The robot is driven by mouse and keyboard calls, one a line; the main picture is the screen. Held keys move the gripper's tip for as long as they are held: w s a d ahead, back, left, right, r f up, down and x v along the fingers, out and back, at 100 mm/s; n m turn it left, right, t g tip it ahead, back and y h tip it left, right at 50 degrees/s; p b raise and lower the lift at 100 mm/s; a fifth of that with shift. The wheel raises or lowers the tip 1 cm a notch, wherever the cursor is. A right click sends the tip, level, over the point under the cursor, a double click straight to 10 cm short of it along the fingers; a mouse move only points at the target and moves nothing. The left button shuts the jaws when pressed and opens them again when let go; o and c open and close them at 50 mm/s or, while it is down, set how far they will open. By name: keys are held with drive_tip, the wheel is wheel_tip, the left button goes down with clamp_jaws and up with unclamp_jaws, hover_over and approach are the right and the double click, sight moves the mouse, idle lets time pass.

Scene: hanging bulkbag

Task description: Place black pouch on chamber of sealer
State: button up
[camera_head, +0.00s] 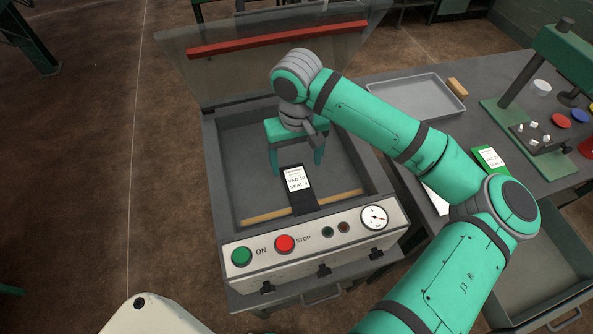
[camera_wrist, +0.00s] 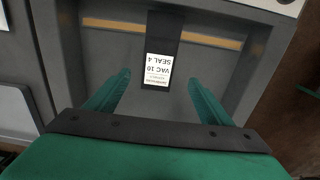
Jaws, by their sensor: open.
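The black pouch (camera_head: 304,203) with a white label lies in the chamber of the sealer (camera_head: 235,165), toward its front. Its front end lies over the tan seal bar (camera_head: 262,213). In the wrist view the pouch (camera_wrist: 165,40) shows its label upside down and crosses the bar (camera_wrist: 212,40). My gripper (camera_head: 296,170) is in the chamber just behind the pouch. Its green fingers (camera_wrist: 155,92) are spread wide, one to each side of the pouch's label end, with nothing between them gripped. The clear lid with a red bar (camera_head: 265,38) stands open.
The sealer's front panel has a green ON button (camera_head: 241,256), a red STOP button (camera_head: 284,243) and a gauge (camera_head: 374,217). To the right, a table holds a metal tray (camera_head: 420,97), a green card (camera_head: 489,158) and a green press (camera_head: 565,60). Open floor lies left.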

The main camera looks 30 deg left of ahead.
wheel_tip(320, 180, up, 3)
drive_tip(key=shift+r, duration=0.1)
